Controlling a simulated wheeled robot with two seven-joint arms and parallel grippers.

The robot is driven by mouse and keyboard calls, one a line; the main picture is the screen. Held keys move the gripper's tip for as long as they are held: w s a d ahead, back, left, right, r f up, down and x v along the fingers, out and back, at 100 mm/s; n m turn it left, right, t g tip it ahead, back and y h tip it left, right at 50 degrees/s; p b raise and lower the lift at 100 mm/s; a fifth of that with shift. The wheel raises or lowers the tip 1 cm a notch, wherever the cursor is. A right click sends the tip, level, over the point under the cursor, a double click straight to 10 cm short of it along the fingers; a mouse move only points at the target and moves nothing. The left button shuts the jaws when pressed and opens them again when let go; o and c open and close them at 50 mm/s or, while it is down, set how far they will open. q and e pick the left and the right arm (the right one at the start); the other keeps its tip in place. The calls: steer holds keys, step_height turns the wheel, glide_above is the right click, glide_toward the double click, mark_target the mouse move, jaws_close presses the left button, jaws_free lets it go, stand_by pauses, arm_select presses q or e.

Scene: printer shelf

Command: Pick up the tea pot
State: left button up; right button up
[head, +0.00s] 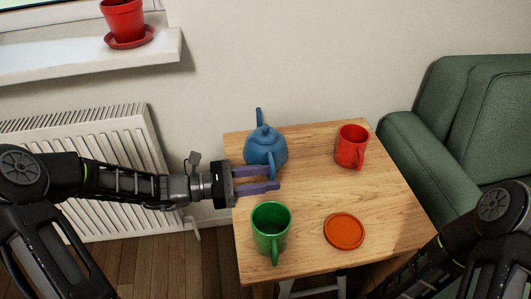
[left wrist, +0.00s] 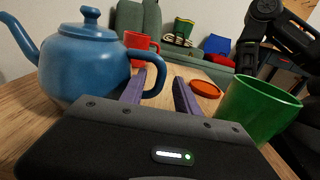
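The blue tea pot (head: 266,146) stands upright on the back left of the wooden table (head: 315,188), its spout towards the wall and its handle towards me. In the left wrist view the tea pot (left wrist: 85,62) fills the left side, its handle at its right. My left gripper (head: 274,179) is open, its two purple fingers reaching in from the left at the handle. In the left wrist view the handle's outer curve shows between the fingers (left wrist: 166,88), apparently not clamped. My right arm shows at the lower right; its gripper is out of view.
A green mug (head: 271,230) stands close in front of my left gripper. A red mug (head: 351,147) is at the back right and an orange saucer (head: 344,231) at the front right. A green sofa (head: 420,150) borders the table's right side. The table's middle is clear.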

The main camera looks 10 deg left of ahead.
arm_select(q)
steer(key=shift+x, duration=0.9)
jaws_close()
stand_by(1.0)
steer(key=shift+r, duration=0.1)
